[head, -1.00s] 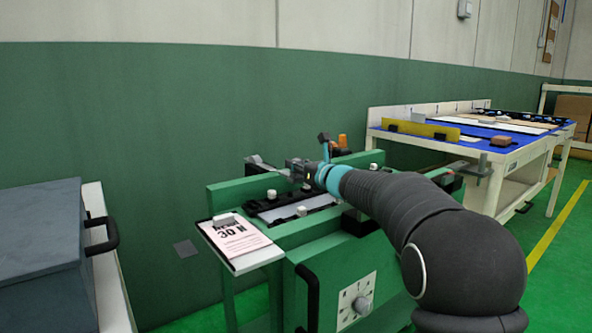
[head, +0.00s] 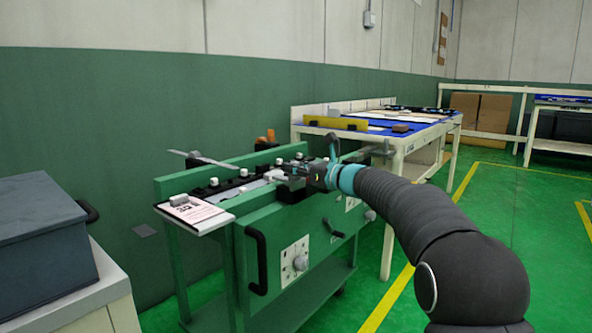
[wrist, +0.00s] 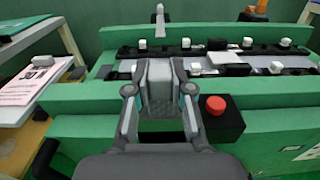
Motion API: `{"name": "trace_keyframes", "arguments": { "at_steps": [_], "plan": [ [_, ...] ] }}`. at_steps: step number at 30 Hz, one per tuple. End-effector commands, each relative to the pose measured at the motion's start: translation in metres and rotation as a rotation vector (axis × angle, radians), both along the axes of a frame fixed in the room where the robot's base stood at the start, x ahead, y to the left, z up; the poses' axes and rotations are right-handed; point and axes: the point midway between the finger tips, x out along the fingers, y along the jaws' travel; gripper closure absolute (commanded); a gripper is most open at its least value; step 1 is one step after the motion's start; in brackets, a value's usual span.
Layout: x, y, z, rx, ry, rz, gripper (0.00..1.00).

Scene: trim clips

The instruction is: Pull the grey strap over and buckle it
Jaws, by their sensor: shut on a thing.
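My gripper (wrist: 160,100) is in the middle of the wrist view, its fingers closed on a light grey block (wrist: 160,75). I cannot tell whether this block is the strap's end or a buckle part. In the head view my gripper (head: 290,172) is at the near side of the green bench's top. A pale grey strip, seemingly the strap (head: 203,159), sticks out leftward past the bench's far side. A grey upright strip shows beyond the gripper in the wrist view (wrist: 160,22). Any link between strip and held block is hidden.
The green bench (head: 185,185) carries dark rails (wrist: 185,49) with several white clips. A red button (wrist: 215,104) on a black box is right of my gripper. A paper card (head: 190,210) lies at the bench's left end. A blue-topped table (head: 385,128) stands behind.

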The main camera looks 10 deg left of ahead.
Motion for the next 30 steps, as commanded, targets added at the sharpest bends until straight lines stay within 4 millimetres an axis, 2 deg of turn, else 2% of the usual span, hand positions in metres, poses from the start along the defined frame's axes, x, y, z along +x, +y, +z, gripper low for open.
{"name": "trace_keyframes", "arguments": {
  "at_steps": [12,13,15,16,25,30],
  "plan": [
    [-0.001,-0.005,-0.002,-0.003,0.003,0.009,1.00],
    [-0.001,-0.005,-0.002,-0.003,0.003,0.008,0.74],
    [-0.001,-0.005,-0.002,-0.003,0.003,0.008,0.56],
    [-0.001,-0.005,-0.002,-0.002,0.002,0.008,0.52],
    [-0.001,-0.004,-0.001,-0.002,0.001,0.007,0.52],
    [-0.007,-0.017,0.000,-0.002,0.001,0.005,0.52]
  ]
}}
